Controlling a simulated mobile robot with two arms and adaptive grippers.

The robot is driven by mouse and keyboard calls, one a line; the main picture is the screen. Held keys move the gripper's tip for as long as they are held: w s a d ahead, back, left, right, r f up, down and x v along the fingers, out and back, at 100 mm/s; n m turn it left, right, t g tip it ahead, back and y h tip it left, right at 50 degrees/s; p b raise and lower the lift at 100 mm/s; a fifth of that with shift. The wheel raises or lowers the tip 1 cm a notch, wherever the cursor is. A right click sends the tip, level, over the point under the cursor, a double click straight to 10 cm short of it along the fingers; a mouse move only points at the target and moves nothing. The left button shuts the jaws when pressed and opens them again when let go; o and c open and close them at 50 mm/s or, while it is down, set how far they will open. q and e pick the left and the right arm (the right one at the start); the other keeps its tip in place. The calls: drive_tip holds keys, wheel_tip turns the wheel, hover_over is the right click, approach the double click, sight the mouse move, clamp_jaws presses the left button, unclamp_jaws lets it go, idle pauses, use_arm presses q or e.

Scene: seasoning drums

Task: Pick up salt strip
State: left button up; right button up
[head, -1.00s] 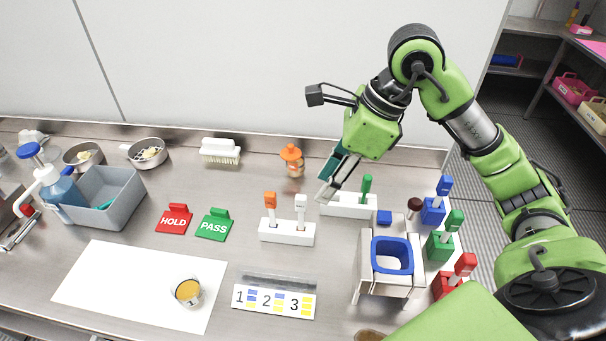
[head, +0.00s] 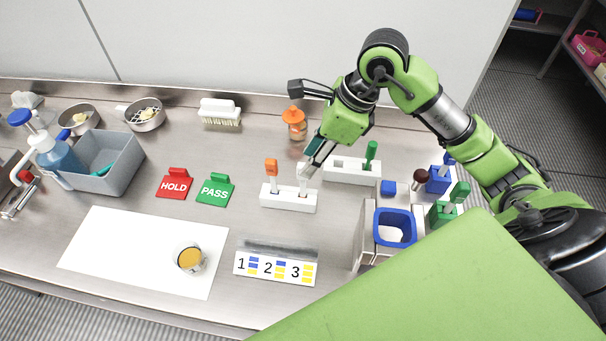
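A white holder block (head: 288,202) stands mid-table with two strips upright in it. One strip has an orange top (head: 271,167); the other is a white strip (head: 303,188), with no readable label naming salt. My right gripper (head: 305,172) is at the top of the white strip, pointing down, and covers most of its head. Whether its fingers are closed around the strip is too small to tell. The strip's foot is still in the holder. My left gripper is not in view.
Behind stands another white block with a green-topped strip (head: 371,154). An orange-capped bottle (head: 294,124) is close behind my gripper. A blue-rimmed bin (head: 394,228) is at right, a numbered card (head: 276,268) in front.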

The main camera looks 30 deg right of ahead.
sight(303, 164)
drive_tip(key=p+x, duration=0.2)
drive_tip(key=x, duration=0.2)
drive_tip(key=shift+w+f, duration=0.1)
drive_tip(key=shift+w, duration=0.15)
drive_tip(key=shift+w+f, duration=0.1)
drive_tip(key=shift+f, duration=0.2)
drive_tip(key=c, duration=0.9)
drive_tip(key=shift+o, duration=0.2)
drive_tip(key=shift+r, duration=0.15)
